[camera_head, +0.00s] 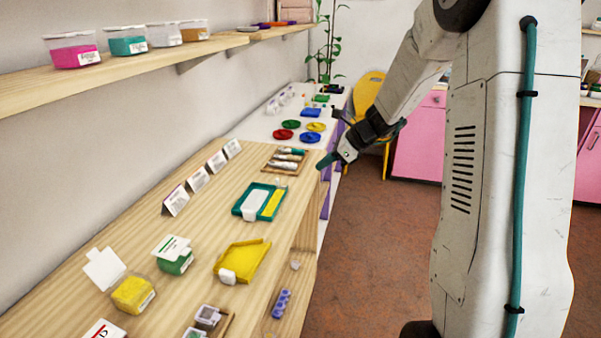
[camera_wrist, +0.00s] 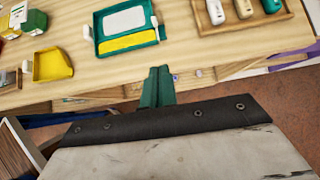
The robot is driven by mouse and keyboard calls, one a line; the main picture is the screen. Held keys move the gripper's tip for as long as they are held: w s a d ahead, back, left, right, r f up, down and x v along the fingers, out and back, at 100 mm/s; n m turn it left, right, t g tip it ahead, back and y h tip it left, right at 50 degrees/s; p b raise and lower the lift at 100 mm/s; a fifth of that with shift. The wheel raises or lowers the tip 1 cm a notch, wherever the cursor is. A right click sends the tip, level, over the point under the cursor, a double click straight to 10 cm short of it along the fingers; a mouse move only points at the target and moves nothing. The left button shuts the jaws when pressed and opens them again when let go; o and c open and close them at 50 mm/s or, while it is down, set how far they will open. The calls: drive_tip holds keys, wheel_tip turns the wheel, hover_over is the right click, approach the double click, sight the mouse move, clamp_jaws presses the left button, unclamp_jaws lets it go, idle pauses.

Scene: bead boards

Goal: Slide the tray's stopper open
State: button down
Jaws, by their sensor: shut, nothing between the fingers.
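A yellow tray (camera_head: 245,260) with a narrowing front lies on the wooden bench, with a small white block (camera_head: 228,276), which looks like its stopper, at its narrow end. In the wrist view the yellow tray (camera_wrist: 54,64) is at the left, with the white block (camera_wrist: 26,66) at its left edge. My gripper (camera_head: 323,163) is shut and empty, in the air by the bench's right edge, well apart from the yellow tray. In the wrist view the teal fingertips (camera_wrist: 158,73) are together, below a teal tray. Whether the stopper is open is too small to tell.
The teal tray (camera_head: 239,209) holds a white board and a yellow strip. A wooden tray (camera_head: 268,168) with several bottles stands behind it. Lidded boxes, one green (camera_head: 176,265) and one yellow (camera_head: 133,295), stand at the left front. The air over the aisle right of the bench is free.

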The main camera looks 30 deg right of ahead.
sight(277, 179)
drive_tip(key=x, duration=1)
drive_tip(key=shift+s+a, duration=0.1)
drive_tip(key=shift+a, duration=0.05)
drive_tip(key=shift+w+a+r, duration=0.15)
drive_tip(key=shift+w+a, duration=0.7)
drive_tip(key=shift+a, duration=0.05)
drive_tip(key=shift+w+a, duration=0.45)
drive_tip(key=shift+w+a, duration=0.95)
drive_tip(key=shift+a, duration=0.15)
drive_tip(key=shift+d, duration=0.1)
